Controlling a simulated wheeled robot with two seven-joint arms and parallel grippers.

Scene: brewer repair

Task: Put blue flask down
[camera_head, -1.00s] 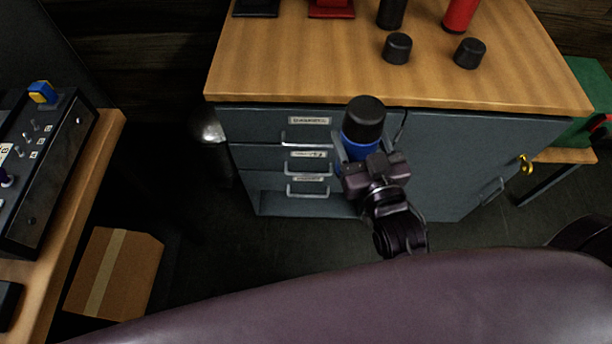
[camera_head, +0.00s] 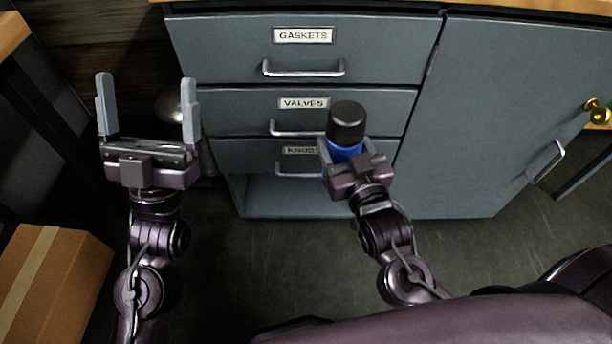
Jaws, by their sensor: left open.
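The blue flask (camera_head: 343,151) has a black cap (camera_head: 347,122) and stands upright in my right gripper (camera_head: 341,150). The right gripper is shut around its blue body, in front of the drawers. Most of the body is hidden by the gripper. My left gripper (camera_head: 148,112) is at the left, open and empty, its two grey fingers pointing up and wide apart.
A grey cabinet (camera_head: 480,110) has drawers labelled gaskets (camera_head: 370,50), valves (camera_head: 385,103) and knobs (camera_head: 240,152), all closed. A cardboard box (camera_head: 62,285) is at lower left. Floor shows between the arms.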

